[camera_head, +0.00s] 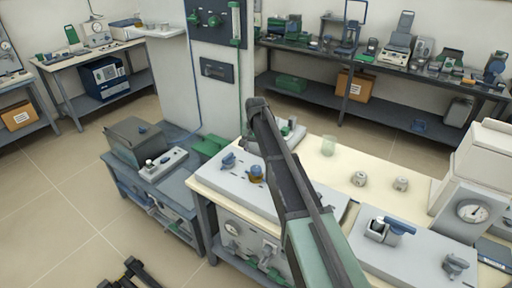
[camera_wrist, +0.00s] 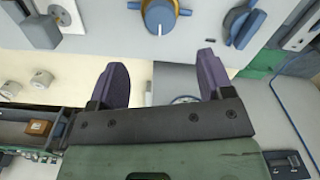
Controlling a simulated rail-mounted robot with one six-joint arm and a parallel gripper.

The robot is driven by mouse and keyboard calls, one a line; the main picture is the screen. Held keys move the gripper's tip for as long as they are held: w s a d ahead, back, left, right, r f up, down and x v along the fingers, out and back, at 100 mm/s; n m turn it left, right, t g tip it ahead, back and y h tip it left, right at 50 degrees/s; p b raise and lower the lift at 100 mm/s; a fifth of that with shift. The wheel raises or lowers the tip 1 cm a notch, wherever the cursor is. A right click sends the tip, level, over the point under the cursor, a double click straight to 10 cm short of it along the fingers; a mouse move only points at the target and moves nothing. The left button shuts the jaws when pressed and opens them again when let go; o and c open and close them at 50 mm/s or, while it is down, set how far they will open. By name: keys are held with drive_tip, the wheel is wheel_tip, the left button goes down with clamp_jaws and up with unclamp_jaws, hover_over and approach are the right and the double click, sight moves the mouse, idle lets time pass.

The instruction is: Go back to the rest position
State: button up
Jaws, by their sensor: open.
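My gripper (camera_wrist: 161,62) shows in the wrist view with its two dark purple fingers spread wide and nothing between them. Beyond the fingertips is a pale panel with a blue knob on an orange ring (camera_wrist: 160,14); a gap shows between knob and fingers. In the head view my arm reaches up from the bottom right over the pale bench (camera_head: 225,187), and its dark link crosses the worktop. I cannot make out the gripper's fingers there.
A white furnace-like unit with a dial (camera_head: 472,212) stands at the right. Two small pale jars (camera_head: 360,178) and a greenish glass (camera_head: 328,146) stand on the worktop. A white column (camera_head: 190,85) rises behind the bench. Open floor (camera_head: 50,215) lies at the left.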

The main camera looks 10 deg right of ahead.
drive_tip(key=s+n, duration=0.5)
drive_tip(key=s, duration=2.8)
drive_tip(key=shift+n, duration=0.3)
drive_tip(key=shift+s, duration=0.1)
